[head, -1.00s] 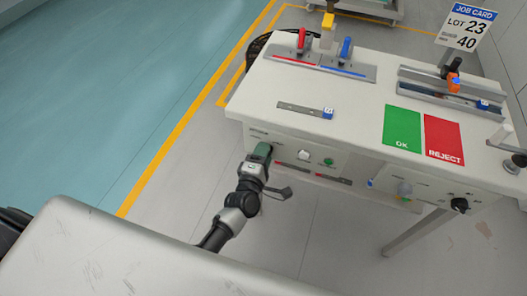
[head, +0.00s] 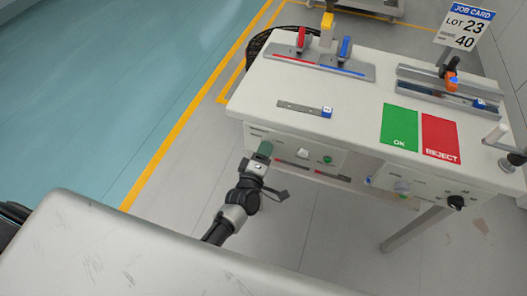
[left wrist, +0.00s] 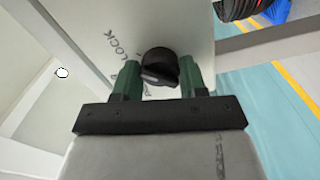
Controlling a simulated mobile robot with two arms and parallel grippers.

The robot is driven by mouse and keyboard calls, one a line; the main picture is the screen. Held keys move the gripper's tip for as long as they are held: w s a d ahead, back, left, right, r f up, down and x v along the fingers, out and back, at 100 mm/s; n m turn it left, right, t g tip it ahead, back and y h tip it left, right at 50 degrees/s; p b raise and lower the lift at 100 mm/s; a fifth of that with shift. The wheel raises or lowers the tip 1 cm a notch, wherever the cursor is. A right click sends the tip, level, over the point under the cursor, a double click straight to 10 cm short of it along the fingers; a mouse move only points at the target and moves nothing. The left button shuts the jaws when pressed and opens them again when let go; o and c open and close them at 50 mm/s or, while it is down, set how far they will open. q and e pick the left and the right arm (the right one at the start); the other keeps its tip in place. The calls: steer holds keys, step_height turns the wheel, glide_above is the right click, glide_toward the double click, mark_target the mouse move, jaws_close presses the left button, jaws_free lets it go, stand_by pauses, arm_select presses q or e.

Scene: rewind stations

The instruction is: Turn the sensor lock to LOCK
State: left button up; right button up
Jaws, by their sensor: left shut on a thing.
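The sensor lock is a black round knob (left wrist: 158,66) on a pale panel in the left wrist view. The word LOCK (left wrist: 122,48) is printed on the panel to the knob's left, rotated in this view. A pale mark shows on the knob's lower left side. My left gripper (left wrist: 162,76) has its two green fingers on either side of the knob and is shut on it. In the head view my left gripper (head: 264,150) is at the left part of the bench's front panel and hides the knob. My right gripper is not in view.
The bench (head: 350,107) carries a green OK mat (head: 400,127), a red REJECT mat (head: 441,137) and a rail with red and blue levers (head: 319,62). A white button (head: 302,153) and a green button (head: 327,160) are right of my gripper. Open floor lies left.

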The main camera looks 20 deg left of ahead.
arm_select(q)
steer(key=o, duration=0.9)
steer(key=s, duration=1.1)
steer(key=shift+a, duration=0.2)
steer(key=shift+w, duration=0.1)
